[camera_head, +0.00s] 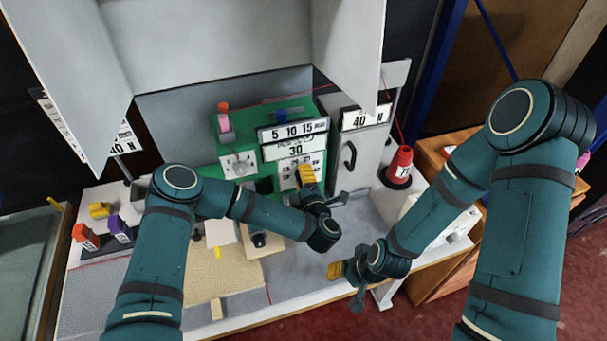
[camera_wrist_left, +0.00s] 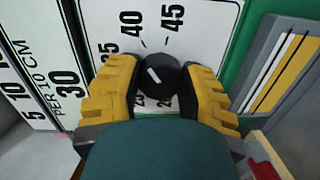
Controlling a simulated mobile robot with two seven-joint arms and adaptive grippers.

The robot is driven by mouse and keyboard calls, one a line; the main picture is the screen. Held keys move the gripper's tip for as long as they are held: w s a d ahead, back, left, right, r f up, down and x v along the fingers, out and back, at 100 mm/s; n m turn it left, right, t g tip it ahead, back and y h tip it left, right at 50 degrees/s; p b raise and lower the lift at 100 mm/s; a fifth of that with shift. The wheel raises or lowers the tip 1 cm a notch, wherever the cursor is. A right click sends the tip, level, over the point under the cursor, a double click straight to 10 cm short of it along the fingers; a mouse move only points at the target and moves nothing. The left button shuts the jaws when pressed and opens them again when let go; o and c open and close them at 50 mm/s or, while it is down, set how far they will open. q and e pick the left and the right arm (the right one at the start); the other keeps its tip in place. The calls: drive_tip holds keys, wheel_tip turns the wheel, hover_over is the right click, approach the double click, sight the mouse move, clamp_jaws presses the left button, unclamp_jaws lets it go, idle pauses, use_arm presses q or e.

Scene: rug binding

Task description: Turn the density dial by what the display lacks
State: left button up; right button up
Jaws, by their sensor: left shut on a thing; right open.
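The black density dial (camera_wrist_left: 165,75) with a white pointer mark sits on a white number plate (camera_wrist_left: 205,20). In the left wrist view, 40 and 45 show above it; lower numbers are partly covered. My left gripper (camera_wrist_left: 160,88) has its yellow fingers on either side of the dial, shut on it. In the head view my left gripper (camera_head: 306,176) is at the plate on the green machine (camera_head: 218,150). The display (camera_head: 295,150) reads 30, under a sign with 5 10 15; PER 10 CM shows in the wrist view. My right gripper (camera_head: 340,270) is open and empty.
A white cabinet (camera_head: 368,150) with a black handle and a 40 N sign (camera_head: 364,118) stands right of the machine. A red cone (camera_head: 400,165) stands beside it. A beige mat (camera_head: 225,280) lies in front.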

sight(303, 147)
use_arm(q)
drive_tip(key=shift+r, duration=0.1)
idle(0.3)
drive_tip(key=o, duration=1.2)
wheel_tip(303, 147, up, 9)
drive_tip(key=shift+f, duration=0.1)
drive_tip(key=shift+w+r, duration=0.15)
drive_tip(key=shift+r, duration=0.45)
